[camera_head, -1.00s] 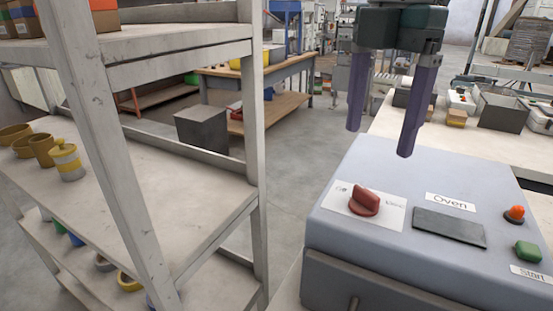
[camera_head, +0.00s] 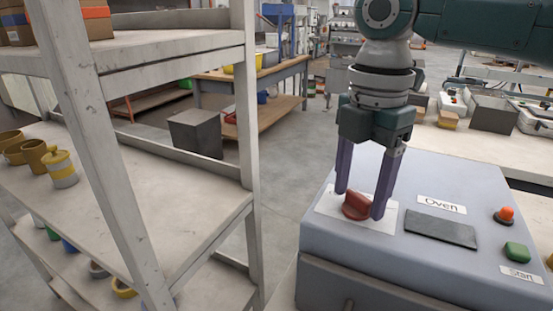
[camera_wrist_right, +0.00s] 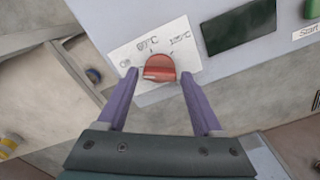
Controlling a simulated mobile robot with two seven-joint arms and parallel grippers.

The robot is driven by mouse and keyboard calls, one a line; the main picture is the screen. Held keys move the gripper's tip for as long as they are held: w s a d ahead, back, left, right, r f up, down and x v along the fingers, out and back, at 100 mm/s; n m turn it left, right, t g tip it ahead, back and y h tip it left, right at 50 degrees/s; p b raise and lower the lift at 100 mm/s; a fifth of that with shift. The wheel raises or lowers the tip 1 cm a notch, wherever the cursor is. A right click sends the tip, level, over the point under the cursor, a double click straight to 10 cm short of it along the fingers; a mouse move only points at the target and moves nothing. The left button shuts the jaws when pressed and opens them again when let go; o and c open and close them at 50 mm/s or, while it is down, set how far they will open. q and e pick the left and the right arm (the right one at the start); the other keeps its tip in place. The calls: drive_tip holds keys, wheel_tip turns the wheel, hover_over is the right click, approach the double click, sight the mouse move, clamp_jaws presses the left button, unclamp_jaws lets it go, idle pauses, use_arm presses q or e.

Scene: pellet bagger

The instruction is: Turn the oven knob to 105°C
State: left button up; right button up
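The red oven knob (camera_head: 357,206) sits on a white label plate (camera_head: 386,219) on the grey oven panel (camera_head: 345,252). My right gripper (camera_head: 361,205) is open, its purple fingers on either side of the knob at about panel height. In the right wrist view the knob (camera_wrist_right: 159,68) lies ahead of the fingertips, midway between them, with gaps on both sides. Blurred temperature markings stand above it on the label (camera_wrist_right: 129,57); the exact pointer setting cannot be read. My left gripper does not show.
The oven also has a dark display (camera_head: 440,228), an orange button (camera_head: 505,214) and a green Start button (camera_head: 516,250). A pale shelf rack (camera_head: 200,215) with cups stands at the left. Boxes stand on the table (camera_head: 455,140) behind the oven.

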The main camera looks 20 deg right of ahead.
clamp_jaws()
drive_tip(key=shift+r+m+p, duration=0.3)
drive_tip(key=shift+m+p, duration=0.5)
drive_tip(key=shift+p, duration=0.35)
drive_tip(key=m+p, duration=0.4)
drive_tip(key=shift+a+p, duration=0.1)
drive_tip(key=shift+p, duration=0.2)
drive_tip(key=m+p, duration=0.2)
drive_tip(key=m, duration=0.1)
drive_tip(key=shift+w, duration=0.1)
drive_tip(key=m+p, duration=0.1)
drive_tip(key=m, duration=0.2)
drive_tip(key=shift+f+m+p, duration=0.1)
drive_tip(key=shift+m+p, duration=0.2)
drive_tip(key=shift+p, duration=0.1)
drive_tip(key=m+p, duration=0.1)
drive_tip(key=m, duration=0.2)
drive_tip(key=shift+m, duration=0.3)
drive_tip(key=m+p, duration=0.1)
drive_tip(key=m, duration=0.3)
drive_tip(key=shift+p, duration=0.4)
drive_tip(key=shift+d+f+m+p, duration=0.1)
drive_tip(key=shift+m+p, duration=0.1)
drive_tip(key=shift+m, duration=0.85)
drive_tip(key=shift+d+m+p, duration=0.1)
drive_tip(key=shift+m+p, duration=0.05)
drive_tip(key=shift+m, duration=0.9)
drive_tip(key=shift+w, duration=0.1)
